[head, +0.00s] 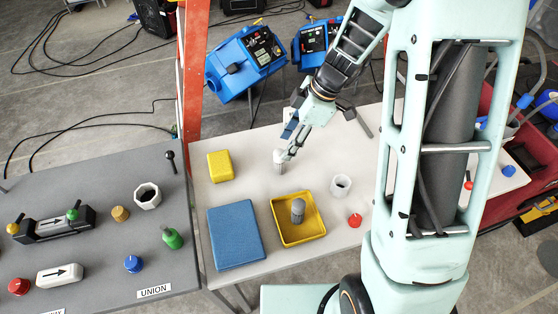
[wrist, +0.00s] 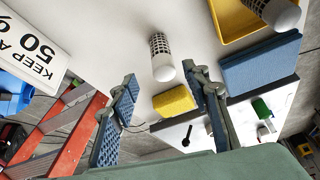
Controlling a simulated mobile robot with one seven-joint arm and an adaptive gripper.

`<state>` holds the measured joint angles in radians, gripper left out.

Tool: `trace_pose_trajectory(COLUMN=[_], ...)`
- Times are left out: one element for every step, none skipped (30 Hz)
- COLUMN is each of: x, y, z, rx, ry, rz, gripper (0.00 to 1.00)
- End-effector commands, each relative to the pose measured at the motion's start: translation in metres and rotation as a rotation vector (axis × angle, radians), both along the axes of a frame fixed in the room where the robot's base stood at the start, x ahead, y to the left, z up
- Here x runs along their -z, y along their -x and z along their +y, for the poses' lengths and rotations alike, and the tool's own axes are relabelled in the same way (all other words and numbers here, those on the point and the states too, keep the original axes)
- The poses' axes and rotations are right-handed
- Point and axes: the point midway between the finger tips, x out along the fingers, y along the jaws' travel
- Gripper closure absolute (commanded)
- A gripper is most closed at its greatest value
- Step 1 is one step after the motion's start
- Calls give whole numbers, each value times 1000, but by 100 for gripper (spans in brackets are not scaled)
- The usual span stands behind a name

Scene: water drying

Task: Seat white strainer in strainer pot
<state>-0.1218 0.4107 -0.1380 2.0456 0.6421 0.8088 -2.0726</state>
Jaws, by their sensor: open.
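The white strainer (head: 279,167) stands on the pale table just below my gripper (head: 288,150) in the head view. In the wrist view the strainer (wrist: 159,48) shows a dark mesh body and a white rounded end between and beyond the fingertips. My gripper (wrist: 161,74) is open, with one finger on each side and nothing held; contact with the strainer cannot be told. A white open-topped cup, apparently the strainer pot (head: 341,192), stands to the right of the strainer. A second, greyer strainer (head: 298,211) stands in the yellow tray (head: 277,232).
A yellow sponge (head: 220,167) and a blue pad (head: 236,235) lie left of the tray. A red knob (head: 355,220) sits to its right. The grey table (head: 110,255) at left holds a white hexagonal fitting (head: 147,196) and several coloured parts. A red ladder (head: 193,80) stands behind.

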Motion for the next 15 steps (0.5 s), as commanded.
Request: trace_pose_trajectory(x=[3, 6, 11, 15, 19, 25, 29, 33, 38, 41, 43, 45, 47, 48, 48], y=[1, 2, 3, 4, 5, 6, 7, 6, 6, 5, 5, 5, 5, 5, 5], z=[1, 2, 4, 5, 6, 8, 9, 11, 13, 14, 15, 16, 16, 17, 17], rx=[-1, -2, -1, -1, -2, -1, -1, -1, -2, -2, -1, -1, -1, -1, 0], ry=[0, 0, 1, 2, 1, 1, 2, 1, 1, 1, 0, 1, 1, 1, 1], rz=[3, 4, 5, 6, 7, 6, 6, 5, 3, 4, 3, 3, 2, 2, 1], gripper=[57, 57, 57, 57, 57, 57, 57, 57, 57, 57, 57, 57, 57, 57, 57])
